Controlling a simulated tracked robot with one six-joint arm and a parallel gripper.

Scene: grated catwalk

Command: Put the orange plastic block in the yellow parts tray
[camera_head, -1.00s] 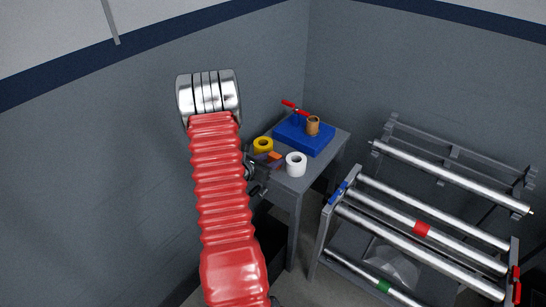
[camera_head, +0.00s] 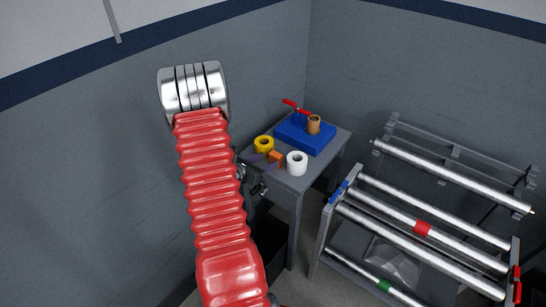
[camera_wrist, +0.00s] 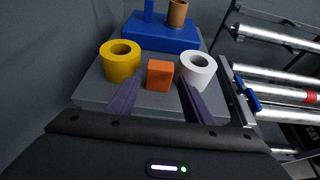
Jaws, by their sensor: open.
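The orange block (camera_wrist: 160,75) stands on a small grey table, between a yellow tape roll and a white tape roll. No contact with the block is visible. In the head view my gripper (camera_head: 262,161) is at the table's left edge, partly behind my red arm. No yellow tray is in view; a blue tray-like box (camera_head: 293,139) sits at the back of the table.
The yellow roll (camera_wrist: 121,62) and white roll (camera_wrist: 197,71) flank the block closely. A brown cup-like thing (camera_head: 313,125) and a red-handled tool (camera_head: 296,108) are at the blue box. A rack of metal rollers (camera_head: 430,230) stands right of the grey table (camera_head: 295,186); walls lie behind.

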